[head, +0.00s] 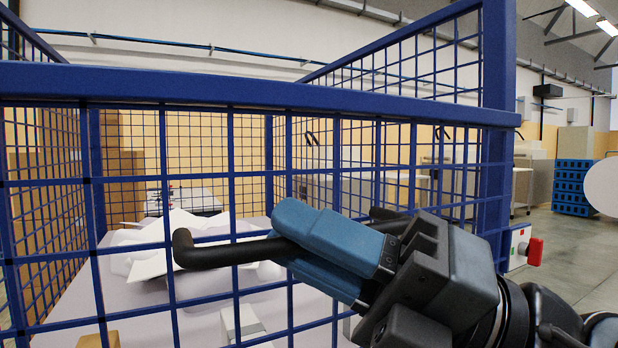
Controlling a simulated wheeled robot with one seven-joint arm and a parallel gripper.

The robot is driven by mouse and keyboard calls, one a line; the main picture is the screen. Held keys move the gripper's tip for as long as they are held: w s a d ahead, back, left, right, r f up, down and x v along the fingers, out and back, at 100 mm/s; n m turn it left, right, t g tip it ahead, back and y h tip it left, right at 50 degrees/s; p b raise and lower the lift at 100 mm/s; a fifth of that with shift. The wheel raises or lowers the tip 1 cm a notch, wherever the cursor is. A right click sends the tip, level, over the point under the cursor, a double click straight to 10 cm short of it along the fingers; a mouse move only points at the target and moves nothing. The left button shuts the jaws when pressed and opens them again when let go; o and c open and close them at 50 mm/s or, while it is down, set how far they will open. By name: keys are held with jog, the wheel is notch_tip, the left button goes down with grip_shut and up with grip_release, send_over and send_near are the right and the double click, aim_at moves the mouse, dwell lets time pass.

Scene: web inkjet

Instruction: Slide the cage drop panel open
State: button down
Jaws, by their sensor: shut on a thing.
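The cage panel (200,182) is a blue wire mesh with a thick blue top rail (250,92), and it spans the front of the view. A black bar handle (215,255) with a bent end stands out in front of the mesh. My gripper (285,245), with blue finger pads, is shut on the handle from the right. The pads hide the part of the handle between them. A thick blue post (497,120) stands at the panel's right end, partly hidden below by my arm.
Behind the mesh lie crumpled white sheets (150,245) on a pale surface, with brown boxes (122,180) at the left. A red-handled switch box (520,248) sits right of the post. Blue crates (575,188) stand far right, with open floor before them.

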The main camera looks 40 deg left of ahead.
notch_tip(320, 180, down, 25)
jog(key=b, duration=1.3)
jog(key=shift+r+b, duration=0.2)
jog(key=shift+b, duration=0.15)
jog(key=c, duration=1.2)
grip_release()
jog(key=shift+o, duration=0.2)
jog(key=v, duration=0.8)
